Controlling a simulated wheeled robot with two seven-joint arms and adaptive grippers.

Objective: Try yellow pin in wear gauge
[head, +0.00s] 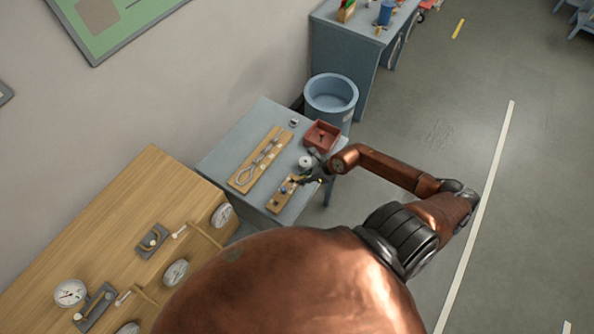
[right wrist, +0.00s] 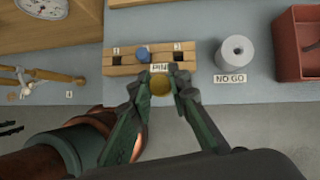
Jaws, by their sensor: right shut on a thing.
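My right gripper (right wrist: 159,92) is shut on the yellow pin (right wrist: 159,84), whose round end shows between the fingertips. They are in front of a wooden block (right wrist: 120,70) with square holes; the gap between pin and block cannot be judged. A blue pin (right wrist: 142,54) is at the block's middle, between holes marked 1 and 3. To the right is a pale round gauge (right wrist: 236,52) with a central hole, above a NO GO label. In the head view, my right gripper (head: 318,172) is over the small blue-grey table, near the block (head: 277,203) and gauge (head: 306,161). My left gripper is out of view.
A red tray (head: 313,141) stands behind the gauge, and a wooden board with a metal tool (head: 240,180) lies left of it. A blue bin (head: 331,92) stands beyond the table. A wooden table (head: 130,200) with dials is at left.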

